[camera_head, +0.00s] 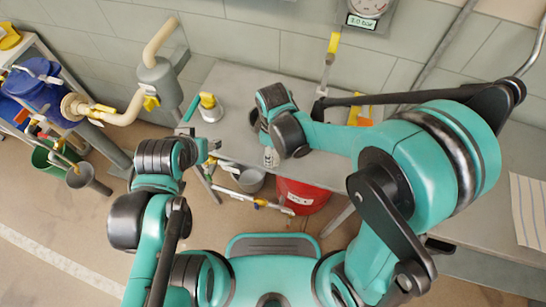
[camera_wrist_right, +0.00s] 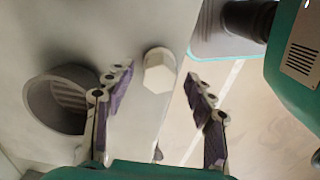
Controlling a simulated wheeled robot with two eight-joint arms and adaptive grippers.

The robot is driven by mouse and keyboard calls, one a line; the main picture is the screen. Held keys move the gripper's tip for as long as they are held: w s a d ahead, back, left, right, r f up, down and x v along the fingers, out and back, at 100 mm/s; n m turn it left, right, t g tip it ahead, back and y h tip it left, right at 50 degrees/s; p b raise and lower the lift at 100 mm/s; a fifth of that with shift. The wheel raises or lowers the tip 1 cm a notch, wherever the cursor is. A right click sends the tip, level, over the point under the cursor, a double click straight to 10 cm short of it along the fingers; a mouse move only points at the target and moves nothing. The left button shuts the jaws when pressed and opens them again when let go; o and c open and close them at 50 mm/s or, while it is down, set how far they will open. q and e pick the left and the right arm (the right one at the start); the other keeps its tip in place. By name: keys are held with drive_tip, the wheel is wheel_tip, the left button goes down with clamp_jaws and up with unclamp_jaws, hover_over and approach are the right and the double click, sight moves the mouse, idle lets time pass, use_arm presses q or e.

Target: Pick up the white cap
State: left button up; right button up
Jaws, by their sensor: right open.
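The white cap (camera_wrist_right: 159,70) is a small hexagonal piece on the grey bench top (camera_wrist_right: 125,25), near its edge, in the right wrist view. My right gripper (camera_wrist_right: 160,76) is open, with one finger on each side of the cap in that picture. No contact shows, and I cannot tell the height gap. In the head view, my right gripper (camera_head: 268,157) is over the bench, largely covered by its own wrist, and I cannot make out the cap there. My left gripper (camera_head: 212,155) is near the bench's left end; its fingers are too small to read.
A grey hollow cylinder (camera_wrist_right: 62,100) stands left of the cap in the wrist view. In the head view, a red bucket (camera_head: 302,196) and a grey bucket (camera_head: 243,179) are below the bench. A yellow-topped white fitting (camera_head: 210,108) stands at the bench's left end.

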wheel_tip(320, 180, down, 3)
drive_tip(key=shift+r+b, duration=0.15)
drive_tip(key=shift+b, duration=0.2)
use_arm(q)
drive_tip(key=shift+f, duration=0.65)
use_arm(e)
drive_tip(key=shift+r, duration=0.1)
drive_tip(key=c, duration=1)
